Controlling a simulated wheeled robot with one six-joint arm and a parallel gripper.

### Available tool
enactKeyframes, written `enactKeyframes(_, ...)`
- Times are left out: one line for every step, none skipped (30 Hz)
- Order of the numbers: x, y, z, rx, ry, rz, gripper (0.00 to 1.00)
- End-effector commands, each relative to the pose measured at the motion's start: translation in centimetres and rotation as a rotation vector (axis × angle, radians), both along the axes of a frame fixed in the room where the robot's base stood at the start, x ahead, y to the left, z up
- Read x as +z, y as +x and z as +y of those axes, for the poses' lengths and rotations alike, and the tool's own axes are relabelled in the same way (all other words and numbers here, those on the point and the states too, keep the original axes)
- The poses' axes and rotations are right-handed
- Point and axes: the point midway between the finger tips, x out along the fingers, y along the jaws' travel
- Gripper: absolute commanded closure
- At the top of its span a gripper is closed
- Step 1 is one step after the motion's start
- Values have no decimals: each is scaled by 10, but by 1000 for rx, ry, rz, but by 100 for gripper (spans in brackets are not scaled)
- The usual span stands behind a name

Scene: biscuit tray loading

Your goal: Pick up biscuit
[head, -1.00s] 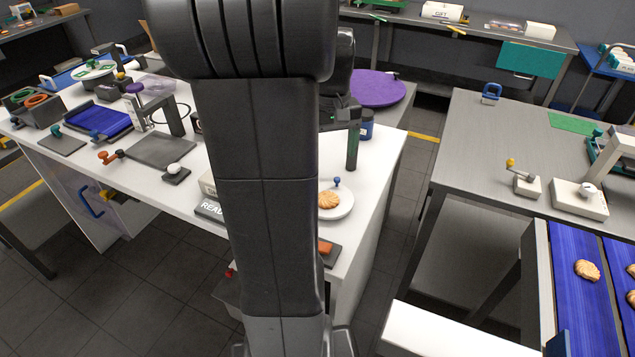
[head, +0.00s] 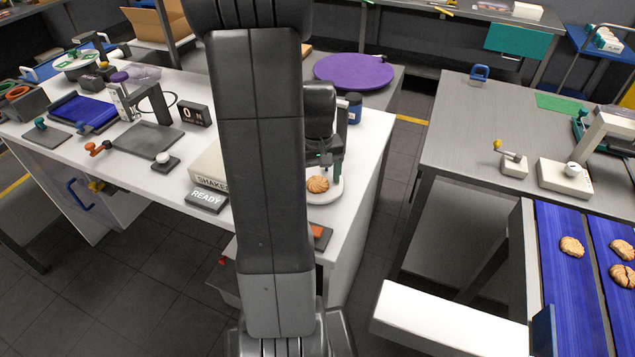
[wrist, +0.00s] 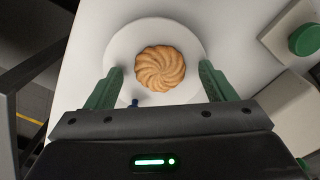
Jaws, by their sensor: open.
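A round golden biscuit with swirled ridges (wrist: 160,68) lies on a white plate (wrist: 122,45) in the wrist view. In the head view the biscuit (head: 317,184) shows on the plate (head: 327,198) near the right end of the white table, just right of my arm. My gripper (wrist: 161,75) is open, with its green fingers on either side of the biscuit and nothing between them in hold. Its fingertips overlap the plate in the picture; their exact height above it is unclear. In the head view my arm partly hides the gripper (head: 329,163).
A READY sign (head: 206,199) and a SHAKES box (head: 208,170) stand left of my arm. A dark blue jar (head: 354,108) stands behind the gripper. More biscuits (head: 571,247) lie on blue belts at right.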

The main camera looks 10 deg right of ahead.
Motion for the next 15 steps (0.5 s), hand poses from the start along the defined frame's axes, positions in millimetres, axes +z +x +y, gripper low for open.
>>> enactKeyframes(0,0,0,0,0,0,23)
enactKeyframes(0,0,0,0,0,-1,23)
enactKeyframes(0,0,0,0,0,-1,23)
enactKeyframes(0,0,0,0,0,-1,23)
enactKeyframes(0,0,0,0,0,-1,23)
enactKeyframes(0,0,0,0,0,-1,29)
enactKeyframes(0,0,0,0,0,-1,35)
enactKeyframes(0,0,0,0,0,-1,41)
enactKeyframes(0,0,0,0,0,-1,49)
enactKeyframes(0,0,0,0,0,-1,54)
enactKeyframes(0,0,0,-1,0,-1,57)
enactKeyframes(0,0,0,-1,0,-1,58)
enactKeyframes(0,0,0,-1,0,-1,58)
enactKeyframes(0,0,0,0,0,-1,58)
enactKeyframes(0,0,0,0,0,-1,58)
